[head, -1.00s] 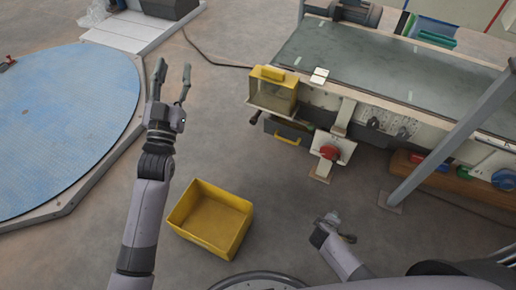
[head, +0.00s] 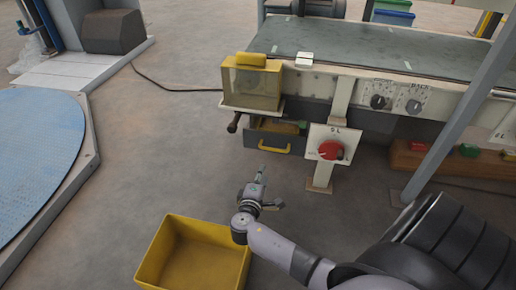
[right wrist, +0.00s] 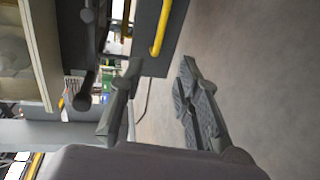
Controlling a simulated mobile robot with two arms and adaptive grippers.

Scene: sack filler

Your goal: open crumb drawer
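The crumb drawer (head: 262,139) is a dark grey drawer low under the machine's left end, with a yellow bar handle (head: 275,147). A strip of its inside shows above the front edge; I cannot tell how far out it stands. My right gripper (head: 271,189) is open and empty, in front of and below the handle, apart from it. In the right wrist view, the handle (right wrist: 161,28) shows beyond the gap between the spread fingers (right wrist: 161,65). My left gripper is out of view.
A yellow bin (head: 203,233) stands on the floor by my right forearm. A red knob (head: 330,150) on a white plate sits right of the drawer, and a dark lever (head: 234,123) sticks out left. Floor before the drawer is clear.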

